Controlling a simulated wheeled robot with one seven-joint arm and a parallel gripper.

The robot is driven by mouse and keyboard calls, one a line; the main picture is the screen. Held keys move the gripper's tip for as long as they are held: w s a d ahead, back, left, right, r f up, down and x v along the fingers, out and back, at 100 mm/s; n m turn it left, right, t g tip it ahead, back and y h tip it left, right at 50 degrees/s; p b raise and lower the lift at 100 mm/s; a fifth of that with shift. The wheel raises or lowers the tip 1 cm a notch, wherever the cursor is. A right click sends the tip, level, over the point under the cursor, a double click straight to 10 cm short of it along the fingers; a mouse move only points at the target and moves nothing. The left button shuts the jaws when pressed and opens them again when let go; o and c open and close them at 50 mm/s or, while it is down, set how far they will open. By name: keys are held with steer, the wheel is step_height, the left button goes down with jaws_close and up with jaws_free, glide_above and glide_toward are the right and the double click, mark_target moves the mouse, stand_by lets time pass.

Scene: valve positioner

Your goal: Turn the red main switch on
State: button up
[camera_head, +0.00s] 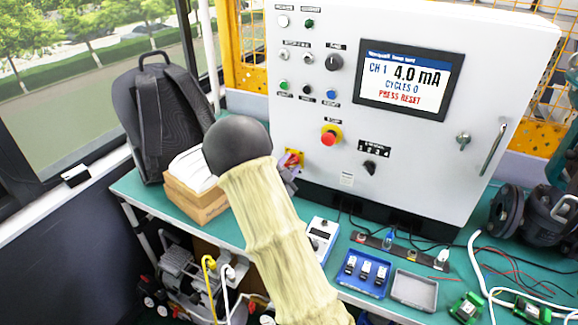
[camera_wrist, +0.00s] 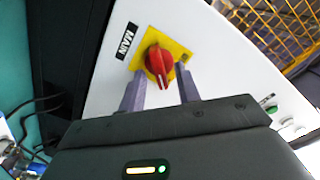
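The red main switch (camera_wrist: 159,62) is a round red knob with a raised handle on a yellow plate (camera_wrist: 178,46), with a black "MAIN" label (camera_wrist: 127,41) beside it. The handle's white-marked end points down in the wrist view. In the head view the switch (camera_head: 293,159) shows low at the left of the cabinet front, partly hidden by my arm. My gripper (camera_wrist: 162,78) is open and empty, with one purple-grey finger on each side of the handle. Its fingertips are close to the yellow plate; I cannot tell whether they touch the knob.
The white control cabinet (camera_head: 400,205) has a screen (camera_head: 407,80) reading "CH 1 4.0 mA, CYCLES 0, PRESS RESET". A red emergency button (camera_head: 330,136) and a black selector (camera_head: 369,167) lie right of the switch.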

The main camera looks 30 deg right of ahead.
steer(key=shift+s+a, duration=0.1)
steer(key=b+v, duration=0.2)
steer(key=v, duration=1.5)
steer(key=shift+f, duration=0.1)
